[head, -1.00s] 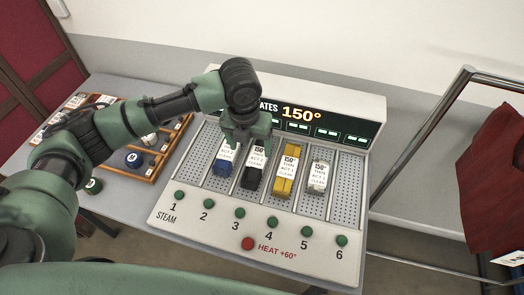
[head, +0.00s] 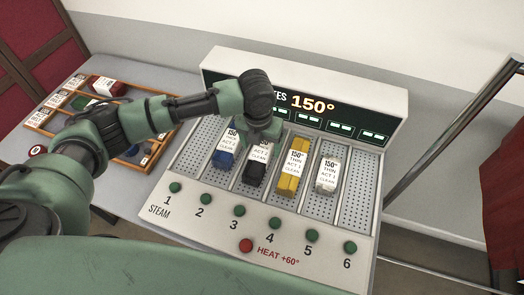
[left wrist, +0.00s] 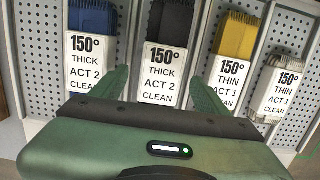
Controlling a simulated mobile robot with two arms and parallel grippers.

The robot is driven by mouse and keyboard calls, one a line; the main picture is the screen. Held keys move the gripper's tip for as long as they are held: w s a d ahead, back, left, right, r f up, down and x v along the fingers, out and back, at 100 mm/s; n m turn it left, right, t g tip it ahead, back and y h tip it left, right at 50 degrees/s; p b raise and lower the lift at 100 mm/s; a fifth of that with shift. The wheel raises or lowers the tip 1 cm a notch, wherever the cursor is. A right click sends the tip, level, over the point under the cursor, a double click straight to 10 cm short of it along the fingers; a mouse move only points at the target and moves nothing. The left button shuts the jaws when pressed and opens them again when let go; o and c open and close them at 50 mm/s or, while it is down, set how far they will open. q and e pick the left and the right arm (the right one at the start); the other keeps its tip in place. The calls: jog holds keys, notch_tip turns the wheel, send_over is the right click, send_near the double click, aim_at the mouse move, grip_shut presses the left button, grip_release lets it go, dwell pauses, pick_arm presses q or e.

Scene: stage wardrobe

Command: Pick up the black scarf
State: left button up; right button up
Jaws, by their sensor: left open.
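The black scarf (head: 253,175) lies folded in the third lane of the grey steam panel (head: 190,222), with a white tag reading 150°, THICK, ACT 2, CLEAN. In the left wrist view the scarf (left wrist: 173,22) shows beyond its tag. My left gripper (head: 263,137) is over the far end of that lane. In the left wrist view my open left gripper (left wrist: 160,88) has one finger on each side of the scarf's tag, with nothing held. Whether the fingers touch the panel cannot be told. My right gripper is out of view.
A blue item (head: 221,160) lies left of the scarf, a yellow item (head: 287,187) right of it, then a white one (head: 327,176). The end lanes look empty. Green buttons and a red button (head: 246,246) line the front. A wooden tray (head: 65,100) is left; a metal rail (head: 450,130) is right.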

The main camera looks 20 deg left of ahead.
aim_at(262, 149)
pick_arm(q)
jog(key=f, duration=0.3)
jog(key=shift+w+d+f, duration=0.1)
jog(key=shift+w, duration=0.2)
jog(key=c, duration=1.6)
